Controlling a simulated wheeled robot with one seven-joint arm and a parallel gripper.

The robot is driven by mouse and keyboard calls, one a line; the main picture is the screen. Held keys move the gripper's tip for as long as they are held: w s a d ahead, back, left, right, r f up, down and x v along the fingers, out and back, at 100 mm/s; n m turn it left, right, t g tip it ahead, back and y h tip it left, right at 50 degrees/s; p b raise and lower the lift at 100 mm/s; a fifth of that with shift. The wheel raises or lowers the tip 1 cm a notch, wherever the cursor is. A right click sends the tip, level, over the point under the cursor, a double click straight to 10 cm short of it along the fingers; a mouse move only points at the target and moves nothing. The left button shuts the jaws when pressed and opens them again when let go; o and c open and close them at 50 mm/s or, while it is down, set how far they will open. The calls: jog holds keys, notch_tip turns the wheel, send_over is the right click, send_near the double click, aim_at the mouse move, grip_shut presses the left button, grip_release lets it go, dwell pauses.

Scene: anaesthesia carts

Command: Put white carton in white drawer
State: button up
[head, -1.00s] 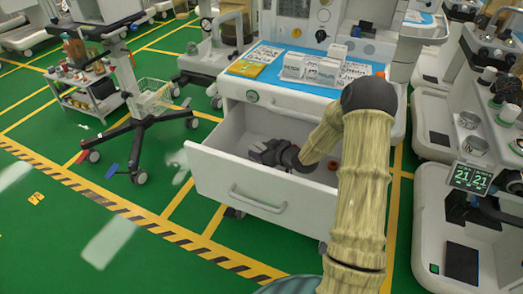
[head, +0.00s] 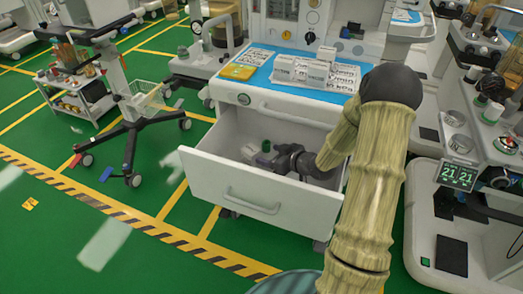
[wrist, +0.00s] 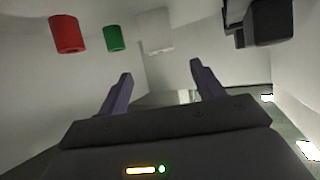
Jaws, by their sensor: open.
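The white drawer (head: 255,191) is pulled open from the cart below the blue top. My gripper (wrist: 160,70) is open, its two purple fingers apart with nothing between them. In the head view its dark body (head: 290,160) is inside the drawer, partly hidden by my arm. A plain white carton (wrist: 155,31) shows beyond the fingertips in the wrist view, apart from them, inside the drawer. It also appears as a small pale shape in the head view (head: 248,152).
A green cylinder (wrist: 114,38) and a red cylinder (wrist: 67,34) are beside the carton. A black object (wrist: 265,20) is at upper right in the wrist view. Printed white cartons (head: 302,72) and a yellow pack (head: 237,71) are on the blue cart top (head: 262,77).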

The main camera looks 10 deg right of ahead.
jog(key=v, duration=0.3)
